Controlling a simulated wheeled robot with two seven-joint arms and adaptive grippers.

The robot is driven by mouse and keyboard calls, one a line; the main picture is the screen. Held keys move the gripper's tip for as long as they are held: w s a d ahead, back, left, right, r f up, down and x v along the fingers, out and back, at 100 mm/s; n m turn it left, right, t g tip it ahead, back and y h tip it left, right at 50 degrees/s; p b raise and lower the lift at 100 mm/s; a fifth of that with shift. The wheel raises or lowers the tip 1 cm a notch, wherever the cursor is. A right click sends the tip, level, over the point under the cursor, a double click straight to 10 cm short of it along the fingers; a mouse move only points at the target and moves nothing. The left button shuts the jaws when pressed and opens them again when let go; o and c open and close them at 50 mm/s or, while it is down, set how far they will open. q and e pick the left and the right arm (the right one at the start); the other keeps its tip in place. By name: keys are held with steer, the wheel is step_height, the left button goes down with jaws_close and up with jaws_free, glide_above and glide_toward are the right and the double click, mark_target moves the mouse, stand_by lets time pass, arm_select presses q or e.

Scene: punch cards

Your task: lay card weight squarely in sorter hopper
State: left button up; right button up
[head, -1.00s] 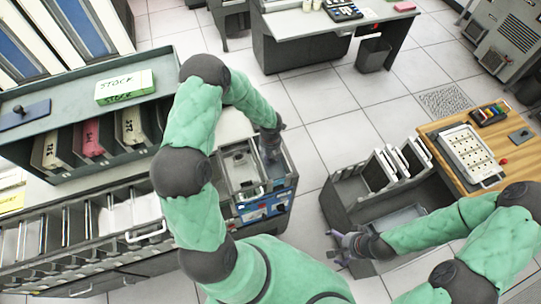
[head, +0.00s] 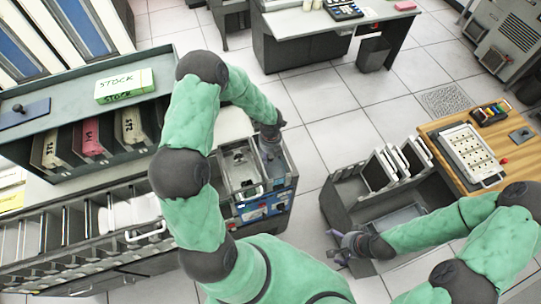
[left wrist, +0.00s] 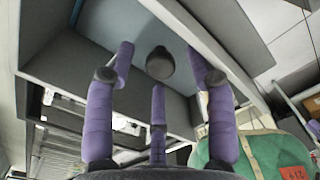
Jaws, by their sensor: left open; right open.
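My left gripper (head: 269,148) is open above the right-hand bay of the sorter (head: 290,178). In the left wrist view, its purple fingers (left wrist: 160,85) stand apart around a dark round knob (left wrist: 160,65). The knob sits on a flat blue-grey surface (left wrist: 115,22), apparently the card weight lying in the bay. Whether it lies square against the walls I cannot tell. A blue-grey plate with a dark knob (head: 36,111) also lies on the shelf top at far left. My right gripper (head: 345,246) is open and empty beside the dark cart at right.
A metal tray-like bay (head: 240,166) stands just left of my left gripper. A green-and-white STOCK box (head: 124,86) is on the shelf top. The dark cart (head: 337,205) holds upright panels. A wooden desk (head: 436,130) is at right. Floor between is clear.

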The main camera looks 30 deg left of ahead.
mark_target(270, 156)
arm_select(q)
step_height(270, 156, up, 10)
steer(key=shift+r, duration=0.2)
stand_by(0.4)
